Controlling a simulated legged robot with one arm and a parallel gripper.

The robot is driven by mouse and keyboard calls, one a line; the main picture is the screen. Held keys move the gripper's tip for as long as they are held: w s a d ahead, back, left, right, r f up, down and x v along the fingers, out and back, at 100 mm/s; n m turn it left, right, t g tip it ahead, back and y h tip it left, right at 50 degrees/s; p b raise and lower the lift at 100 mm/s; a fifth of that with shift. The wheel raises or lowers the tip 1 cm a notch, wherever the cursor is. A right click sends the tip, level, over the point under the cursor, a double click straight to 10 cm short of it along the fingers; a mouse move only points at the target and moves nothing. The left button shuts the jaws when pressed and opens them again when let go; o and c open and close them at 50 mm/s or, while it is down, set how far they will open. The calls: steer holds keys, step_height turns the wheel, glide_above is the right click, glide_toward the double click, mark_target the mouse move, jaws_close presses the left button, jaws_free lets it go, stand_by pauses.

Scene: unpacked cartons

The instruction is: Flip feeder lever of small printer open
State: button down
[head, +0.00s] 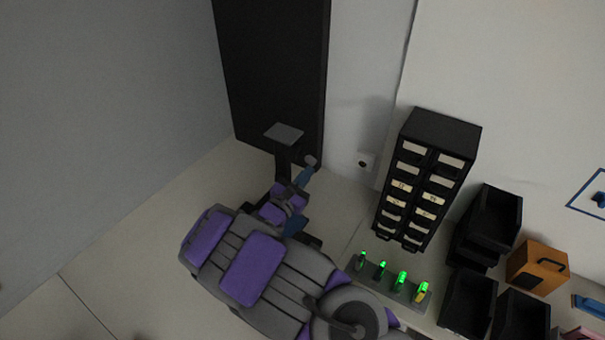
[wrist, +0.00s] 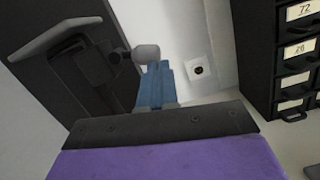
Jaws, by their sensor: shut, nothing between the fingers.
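My gripper (head: 309,163) is shut and empty, at the end of my purple and grey arm near the dark panel. In the wrist view, its blue part and pale grey tip (wrist: 146,54) point away from me. A dark fixture (head: 284,158) with a flat grey piece on top (head: 283,133) stands just left of the gripper tip. In the wrist view, the fixture (wrist: 97,64) and its grey bar (wrist: 55,38) lie to the left of the tip. I cannot tell whether they touch. I cannot clearly identify the small printer or its feeder lever.
A tall black drawer cabinet (head: 425,180) with pale labels stands right of the gripper. Before it is a grey strip (head: 390,288) with several green-lit items. Black bins (head: 468,300) and an orange case (head: 537,268) are farther right. A wall socket (head: 363,162) sits behind.

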steer(key=shift+s+d+r+n+t+y+p, duration=0.2)
steer(key=shift+r+n+p, duration=0.35)
steer(key=shift+n+p, duration=0.7)
steer(key=shift+d+r+n+t+y+p, duration=0.15)
steer(key=shift+r+n+y+p, duration=0.2)
steer(key=shift+r+n+p, duration=0.8)
steer(key=shift+s+d+n+t+y+p, duration=0.2)
steer(key=shift+n+p, duration=0.65)
steer(key=shift+n, duration=0.95)
steer(key=shift+w+f, duration=0.1)
steer(key=f+v, duration=0.2)
steer(key=v, duration=1.1)
steer(key=shift+w+d+f, duration=0.15)
steer(key=shift+d+f, duration=0.05)
steer(key=shift+d, duration=0.05)
